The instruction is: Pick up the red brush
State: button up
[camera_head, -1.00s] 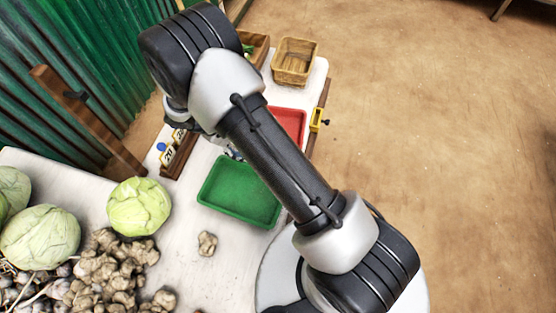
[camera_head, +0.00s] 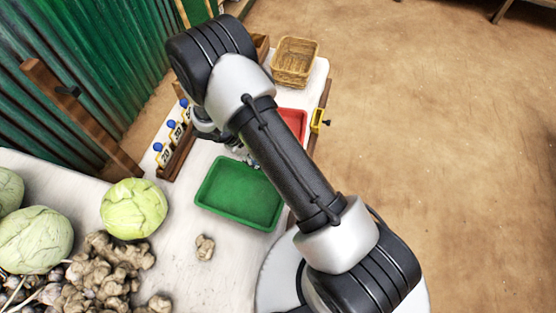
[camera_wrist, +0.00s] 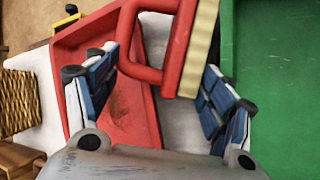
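The red brush (camera_wrist: 189,48), with a red loop handle and a cream bristle strip, shows at the top middle of the wrist view. My gripper (camera_wrist: 160,78) is open, its two blue-and-grey fingers apart on either side of the brush's near part. The handle's left corner lies close to the left fingertip; I cannot tell whether they touch. In the head view my arm hides the brush, and only a bit of my gripper (camera_head: 247,158) shows beside the green tray.
The green tray (camera_head: 205,192) is also at the right of the wrist view (camera_wrist: 285,80). A red tray (camera_head: 292,122) lies beyond it and shows left of centre in the wrist view (camera_wrist: 128,112). A wicker basket (camera_head: 295,62), cabbages (camera_head: 134,208) and ginger (camera_head: 205,247) share the table.

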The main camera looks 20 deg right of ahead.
grip_shut()
dwell(0.8)
